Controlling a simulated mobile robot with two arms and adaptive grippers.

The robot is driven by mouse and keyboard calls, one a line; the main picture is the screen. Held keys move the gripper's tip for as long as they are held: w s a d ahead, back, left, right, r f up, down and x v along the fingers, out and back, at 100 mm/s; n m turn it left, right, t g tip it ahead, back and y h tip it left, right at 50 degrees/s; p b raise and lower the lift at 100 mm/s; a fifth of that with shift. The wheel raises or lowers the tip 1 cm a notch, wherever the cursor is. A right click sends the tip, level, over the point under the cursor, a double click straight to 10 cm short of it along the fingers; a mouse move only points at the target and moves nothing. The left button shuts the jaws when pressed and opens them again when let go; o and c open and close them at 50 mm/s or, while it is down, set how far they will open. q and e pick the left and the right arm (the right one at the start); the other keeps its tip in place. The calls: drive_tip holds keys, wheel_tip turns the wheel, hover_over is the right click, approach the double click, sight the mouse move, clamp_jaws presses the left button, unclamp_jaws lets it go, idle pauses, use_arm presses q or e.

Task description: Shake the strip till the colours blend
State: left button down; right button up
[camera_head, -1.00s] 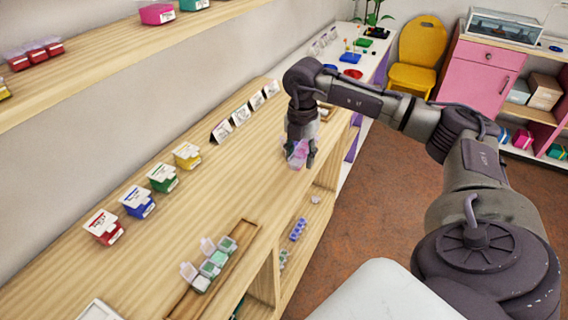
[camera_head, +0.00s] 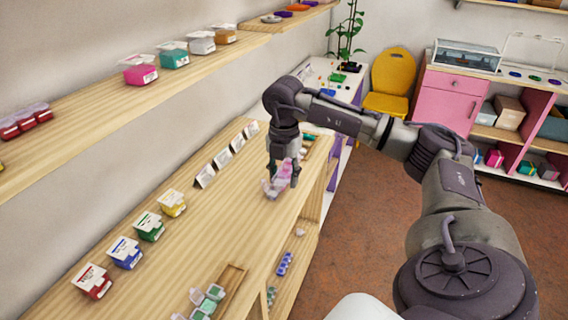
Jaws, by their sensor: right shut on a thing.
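My right gripper (camera_head: 283,181) points down over the right edge of the wooden counter (camera_head: 205,222). It is shut on a small translucent pink and lilac strip (camera_head: 279,177). The strip is tilted, with its lower left end clear of the fingers. The fingers hide part of it, and its separate colours are too small to tell apart. My left gripper is not in view.
Red (camera_head: 93,284), blue (camera_head: 125,254), green (camera_head: 150,228) and yellow (camera_head: 173,204) boxes line the counter's wall side. A wooden tray (camera_head: 232,278) with clear-lidded containers lies at the front. An upper shelf (camera_head: 95,122) holds more boxes. The counter's middle is clear.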

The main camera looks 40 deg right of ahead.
sight(283, 173)
drive_tip(key=shift+w+r, duration=0.2)
drive_tip(key=shift+r, duration=2.4)
drive_tip(key=f, duration=0.3)
drive_tip(key=shift+s+f, duration=0.35)
drive_tip(key=shift+w+f, duration=0.15)
drive_tip(key=shift+f, duration=0.15)
wheel_tip(283, 173, up, 4)
drive_tip(key=shift+w+r, duration=0.15)
drive_tip(key=shift+r, duration=0.1)
wheel_tip(283, 173, down, 6)
drive_tip(key=shift+r, duration=0.25)
